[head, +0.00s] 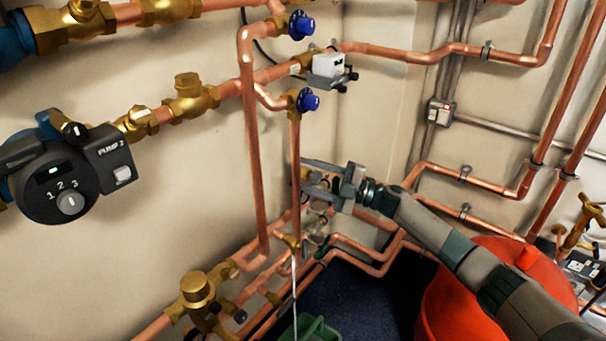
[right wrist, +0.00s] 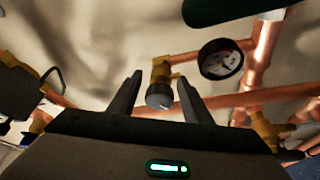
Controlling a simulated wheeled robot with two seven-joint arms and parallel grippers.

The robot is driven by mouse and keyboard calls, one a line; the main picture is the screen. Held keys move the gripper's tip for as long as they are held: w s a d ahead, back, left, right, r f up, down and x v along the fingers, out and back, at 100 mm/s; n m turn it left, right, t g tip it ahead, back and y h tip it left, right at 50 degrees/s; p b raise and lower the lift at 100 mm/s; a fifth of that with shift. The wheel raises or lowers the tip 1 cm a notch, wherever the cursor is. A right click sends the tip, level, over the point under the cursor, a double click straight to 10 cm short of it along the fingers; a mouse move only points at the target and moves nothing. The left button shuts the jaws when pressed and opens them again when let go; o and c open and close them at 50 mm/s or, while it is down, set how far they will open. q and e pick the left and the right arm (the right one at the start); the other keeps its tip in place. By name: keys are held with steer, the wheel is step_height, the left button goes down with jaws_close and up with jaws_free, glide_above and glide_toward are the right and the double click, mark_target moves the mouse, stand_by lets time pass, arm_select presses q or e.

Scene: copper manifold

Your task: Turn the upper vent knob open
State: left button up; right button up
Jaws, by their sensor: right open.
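My right gripper (head: 309,177) reaches in from the right in the head view, open, in front of the vertical copper pipes near the corner. In the right wrist view its two fingers (right wrist: 160,79) stand apart. Between them, a small grey round knob (right wrist: 158,96) shows on a brass fitting (right wrist: 160,72). The frames do not show contact between fingers and knob. In the head view the spot behind the gripper is partly hidden, so the knob is hard to make out there. I cannot tell for certain that it is the upper vent knob. My left gripper is not in view.
A dial gauge (right wrist: 221,60) sits right of the fingers, by copper pipes. Blue knobs (head: 301,25) (head: 308,100) are above the gripper. A pump (head: 64,180) is at left. A red vessel (head: 470,290) stands beneath my right arm.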

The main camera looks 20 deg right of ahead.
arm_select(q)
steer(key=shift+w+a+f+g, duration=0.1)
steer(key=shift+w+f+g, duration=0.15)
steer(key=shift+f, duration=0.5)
arm_select(e)
steer(key=v, duration=1.6)
steer(key=shift+d, duration=0.35)
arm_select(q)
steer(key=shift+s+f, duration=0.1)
arm_select(e)
steer(key=shift+s, duration=0.15)
